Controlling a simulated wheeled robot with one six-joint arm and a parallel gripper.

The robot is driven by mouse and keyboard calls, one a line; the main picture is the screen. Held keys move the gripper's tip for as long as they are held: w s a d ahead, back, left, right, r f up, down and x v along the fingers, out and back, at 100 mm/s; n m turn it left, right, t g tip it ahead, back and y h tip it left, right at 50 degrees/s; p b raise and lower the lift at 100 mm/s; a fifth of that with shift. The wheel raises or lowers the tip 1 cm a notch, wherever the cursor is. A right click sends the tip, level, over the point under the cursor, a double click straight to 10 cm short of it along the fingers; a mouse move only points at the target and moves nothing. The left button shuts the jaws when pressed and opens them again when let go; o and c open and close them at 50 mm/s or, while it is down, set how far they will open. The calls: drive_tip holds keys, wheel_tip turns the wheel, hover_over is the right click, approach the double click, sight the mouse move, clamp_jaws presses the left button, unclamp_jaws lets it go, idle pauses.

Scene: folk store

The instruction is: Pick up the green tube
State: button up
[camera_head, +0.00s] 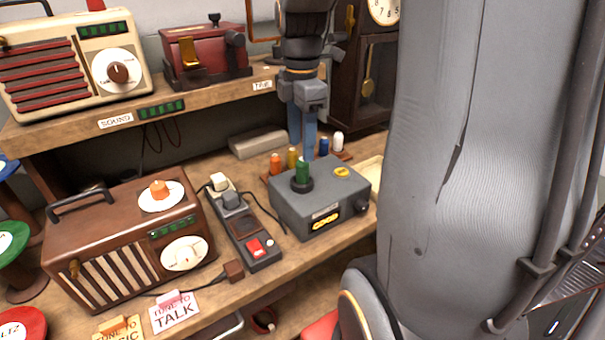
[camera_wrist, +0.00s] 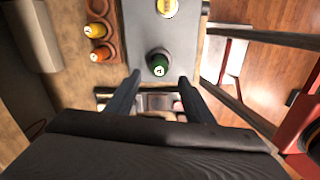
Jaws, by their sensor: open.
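The green tube (camera_head: 302,170) stands upright in a dark round socket on top of a grey box (camera_head: 325,206) with a lit yellow label. In the wrist view the green tube (camera_wrist: 158,65) shows from above, on the grey box top (camera_wrist: 150,22). My gripper (camera_head: 303,150) is above and behind the tube in the head view, its blue-grey fingers pointing down. In the wrist view my gripper (camera_wrist: 158,78) has its two fingers spread, with the tube just beyond and between the tips. Nothing is held.
A rack (camera_wrist: 113,45) beside the box holds orange, yellow, blue and white tubes. A power strip (camera_head: 245,232) and a brown radio (camera_head: 130,240) stand to the left. A shelf (camera_head: 130,117) with a cream radio (camera_head: 75,62) and a red device (camera_head: 205,55) rises behind.

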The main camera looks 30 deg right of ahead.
sight(302, 164)
drive_tip(key=shift+d+f+p, duration=0.15)
drive_tip(key=shift+f+p, duration=0.9)
drive_tip(key=shift+f, duration=2.4)
drive_tip(key=shift+w, duration=0.1)
drive_tip(key=c, duration=0.9)
